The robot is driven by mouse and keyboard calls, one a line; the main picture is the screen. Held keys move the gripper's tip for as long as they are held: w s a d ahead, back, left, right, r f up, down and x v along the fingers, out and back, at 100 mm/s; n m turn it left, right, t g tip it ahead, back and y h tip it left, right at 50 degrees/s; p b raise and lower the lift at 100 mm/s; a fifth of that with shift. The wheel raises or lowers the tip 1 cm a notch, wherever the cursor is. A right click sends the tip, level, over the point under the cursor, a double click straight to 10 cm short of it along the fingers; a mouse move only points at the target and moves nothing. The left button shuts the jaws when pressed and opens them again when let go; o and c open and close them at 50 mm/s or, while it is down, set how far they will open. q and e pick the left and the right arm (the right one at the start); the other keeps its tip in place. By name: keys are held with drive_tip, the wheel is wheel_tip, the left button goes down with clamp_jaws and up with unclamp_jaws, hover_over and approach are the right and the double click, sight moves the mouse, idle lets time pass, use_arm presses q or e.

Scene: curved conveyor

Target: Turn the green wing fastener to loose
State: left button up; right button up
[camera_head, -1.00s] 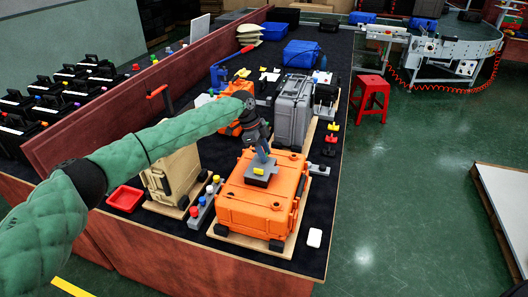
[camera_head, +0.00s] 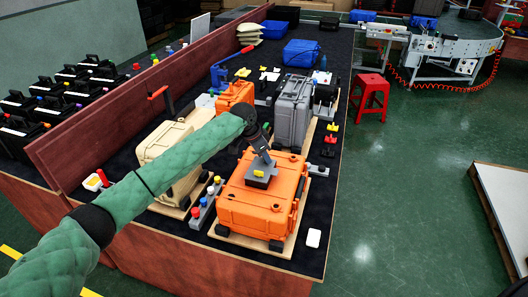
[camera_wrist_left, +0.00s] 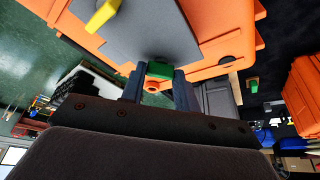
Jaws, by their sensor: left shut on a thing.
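The green wing fastener (camera_wrist_left: 158,69) shows in the left wrist view between the two fingertips, at the edge of a grey plate (camera_wrist_left: 165,30). My left gripper (camera_wrist_left: 156,80) is shut on it. In the head view my left gripper (camera_head: 264,158) reaches down onto the grey plate (camera_head: 260,183) on top of the orange case (camera_head: 258,213), and hides the green fastener there. A yellow wing fastener (camera_head: 259,173) stands on the near part of the same plate; it also shows in the left wrist view (camera_wrist_left: 104,15). My right gripper is not in view.
A beige case (camera_head: 168,150) stands left of the orange case, with a row of coloured knobs (camera_head: 205,205) between them. A grey case (camera_head: 292,112) stands behind. A small white piece (camera_head: 314,237) lies near the table's right edge.

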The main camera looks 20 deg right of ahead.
use_arm(q)
drive_tip(key=n+t+p, duration=0.1)
drive_tip(key=n, duration=0.1)
drive_tip(key=n+t+p, duration=0.1)
drive_tip(key=n+p, duration=0.1)
drive_tip(key=n, duration=0.1)
drive_tip(key=shift+s+d+r+n+y, duration=0.1)
drive_tip(key=shift+s+r+n+y, duration=0.1)
drive_tip(key=shift+n+y, duration=0.15)
drive_tip(key=shift+n+t+y+p, duration=0.35)
drive_tip(key=shift+n+p, duration=0.35)
drive_tip(key=shift+n, duration=0.25)
drive_tip(key=shift+f+n+y+p, duration=0.15)
drive_tip(key=shift+n+y+p, duration=0.25)
drive_tip(key=shift+n, duration=0.6)
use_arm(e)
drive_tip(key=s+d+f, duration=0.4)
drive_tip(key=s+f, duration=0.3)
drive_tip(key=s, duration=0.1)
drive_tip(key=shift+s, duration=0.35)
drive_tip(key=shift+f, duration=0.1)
use_arm(q)
drive_tip(key=o, duration=1)
